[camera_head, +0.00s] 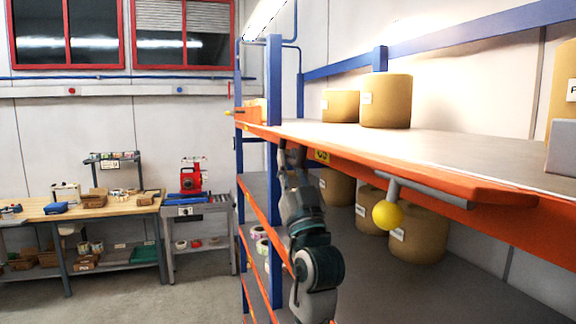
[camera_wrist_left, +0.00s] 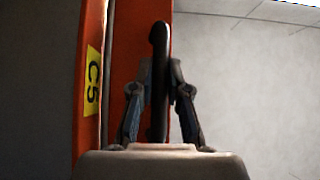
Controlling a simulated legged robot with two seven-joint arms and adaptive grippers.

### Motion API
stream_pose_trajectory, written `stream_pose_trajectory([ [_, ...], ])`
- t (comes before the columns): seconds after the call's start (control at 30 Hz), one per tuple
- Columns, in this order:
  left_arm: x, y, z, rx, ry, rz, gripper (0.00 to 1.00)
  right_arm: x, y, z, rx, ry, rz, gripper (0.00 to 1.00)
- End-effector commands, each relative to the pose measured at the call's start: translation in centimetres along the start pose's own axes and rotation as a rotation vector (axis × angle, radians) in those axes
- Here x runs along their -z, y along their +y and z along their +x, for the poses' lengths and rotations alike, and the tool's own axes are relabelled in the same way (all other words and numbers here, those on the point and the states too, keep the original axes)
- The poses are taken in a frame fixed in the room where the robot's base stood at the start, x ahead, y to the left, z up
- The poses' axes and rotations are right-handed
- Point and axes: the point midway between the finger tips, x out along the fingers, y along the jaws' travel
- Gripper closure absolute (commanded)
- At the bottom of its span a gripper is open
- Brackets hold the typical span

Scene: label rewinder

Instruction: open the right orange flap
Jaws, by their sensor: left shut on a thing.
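The long orange flap (camera_head: 370,165) runs along the front edge of the upper shelf. A grey handle (camera_head: 430,190) with a yellow ball knob (camera_head: 387,216) sticks out from it at the right. My left gripper (camera_head: 290,148) is up against the orange front near the yellow C5 label (camera_head: 322,156). In the left wrist view its two fingers (camera_wrist_left: 160,95) are shut on a dark upright bar (camera_wrist_left: 158,50), in front of the orange surface (camera_wrist_left: 130,45). The head view does not show the grip clearly. My right gripper is not in view.
Blue posts (camera_head: 274,90) frame the rack. Tan rolls (camera_head: 386,100) stand on the upper shelf (camera_head: 460,147), and more rolls (camera_head: 418,240) stand below. A workbench (camera_head: 90,208) and a cart (camera_head: 198,212) are at the left, with open floor in front.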

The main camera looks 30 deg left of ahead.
Motion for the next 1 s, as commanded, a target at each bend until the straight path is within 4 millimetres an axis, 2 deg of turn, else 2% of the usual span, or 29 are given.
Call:
stream_pose_trajectory([
  [0.53, 0.36, -0.01, -0.15, 0.018, 0.011, -0.023, 1.00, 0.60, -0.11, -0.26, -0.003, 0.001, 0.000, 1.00],
  [0.57, 0.37, -0.02, -0.14, 0.018, 0.011, -0.023, 0.82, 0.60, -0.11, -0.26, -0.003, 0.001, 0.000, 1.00],
  [0.6, 0.35, -0.03, -0.14, 0.018, 0.010, -0.023, 0.72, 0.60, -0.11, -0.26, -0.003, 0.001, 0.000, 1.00],
  [0.67, 0.28, -0.04, -0.12, 0.018, 0.009, -0.023, 0.59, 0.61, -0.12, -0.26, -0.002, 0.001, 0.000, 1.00],
  [1.0, -0.36, -0.20, -0.15, 0.020, 0.001, -0.021, 0.59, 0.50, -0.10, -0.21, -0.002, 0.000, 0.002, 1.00],
])
